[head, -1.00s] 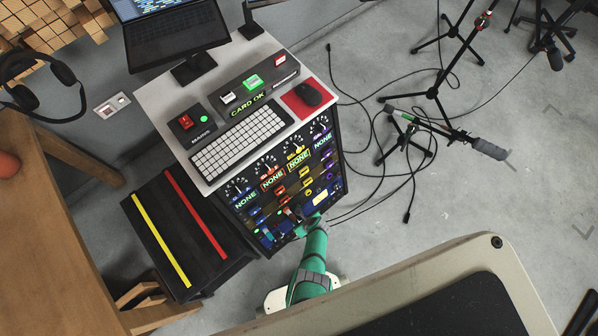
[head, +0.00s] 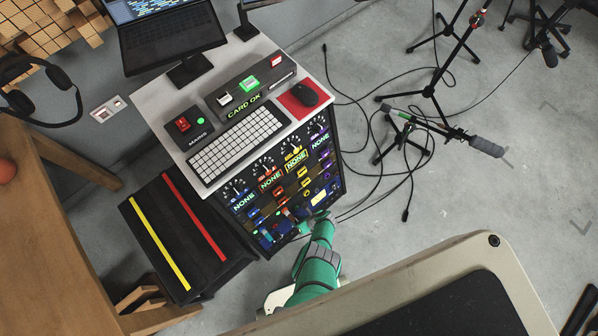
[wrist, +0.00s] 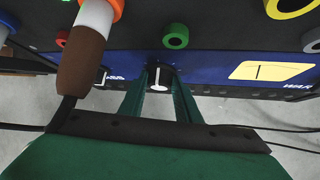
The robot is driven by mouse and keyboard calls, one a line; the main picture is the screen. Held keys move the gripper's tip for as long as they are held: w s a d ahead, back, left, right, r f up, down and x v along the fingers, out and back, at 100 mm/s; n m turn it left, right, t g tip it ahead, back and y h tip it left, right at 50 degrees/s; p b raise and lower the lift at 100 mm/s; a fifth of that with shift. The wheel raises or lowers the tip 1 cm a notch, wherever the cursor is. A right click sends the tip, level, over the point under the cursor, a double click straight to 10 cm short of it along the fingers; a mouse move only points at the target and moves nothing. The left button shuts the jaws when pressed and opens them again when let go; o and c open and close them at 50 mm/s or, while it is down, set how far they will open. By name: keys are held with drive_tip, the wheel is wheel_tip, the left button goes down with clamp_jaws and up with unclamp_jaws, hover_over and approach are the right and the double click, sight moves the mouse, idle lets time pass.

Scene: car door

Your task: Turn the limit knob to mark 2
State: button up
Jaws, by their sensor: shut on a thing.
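The limit knob (wrist: 160,83) seems to be the small knob with a white pointer line on the blue strip of the panel, in the wrist view. The pointer stands nearly upright in the picture. My gripper (wrist: 160,76) has its two green fingers on either side of this knob and is shut on it. Fingertips hide the knob's sides, and I cannot read scale marks around it. In the head view my gripper (head: 316,217) is at the lower right of the rack panel (head: 336,172), where the knob is too small to make out.
A brown and white cylinder (wrist: 86,60) sticks out left of my fingers. A green ring knob (wrist: 175,36) sits above, and a yellow label (wrist: 272,71) lies right. A black box with coloured stripes (head: 185,235) stands left of the rack. Cables (head: 385,190) lie on the floor at right.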

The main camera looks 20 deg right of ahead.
drive_tip(key=shift+s, duration=0.1)
drive_tip(key=o, duration=1.1)
drive_tip(key=shift+c, duration=0.2)
drive_tip(key=v, duration=1.1)
drive_tip(key=shift+f, duration=0.1)
